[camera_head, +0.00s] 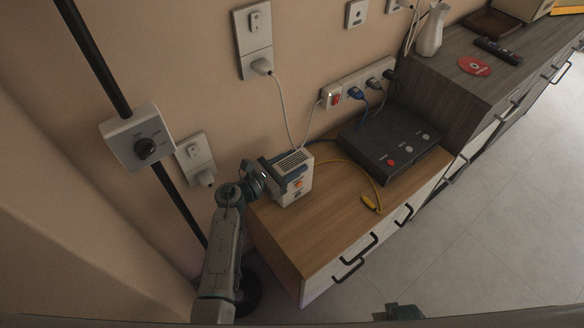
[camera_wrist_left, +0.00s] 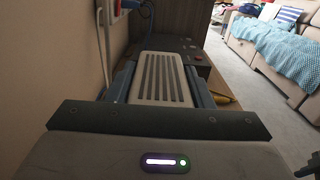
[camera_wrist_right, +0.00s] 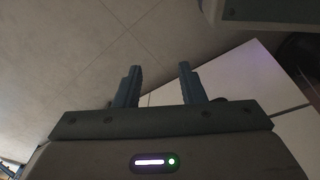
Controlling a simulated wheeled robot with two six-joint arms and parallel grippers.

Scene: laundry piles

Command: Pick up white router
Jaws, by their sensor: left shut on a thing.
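In the left wrist view the slotted top of the router (camera_wrist_left: 161,78) lies between the fingers. My right gripper (camera_wrist_right: 157,85) is open and empty in the right wrist view, over the floor and beside a white surface. Its fingertips do not show in the head view.
A dark box (camera_head: 390,143) with red and grey buttons sits right of the router. A yellow cable (camera_head: 371,204) lies on the wooden top (camera_head: 318,237). White cords run from the router area to wall sockets (camera_head: 254,42). A power strip (camera_head: 357,84) is on the wall.

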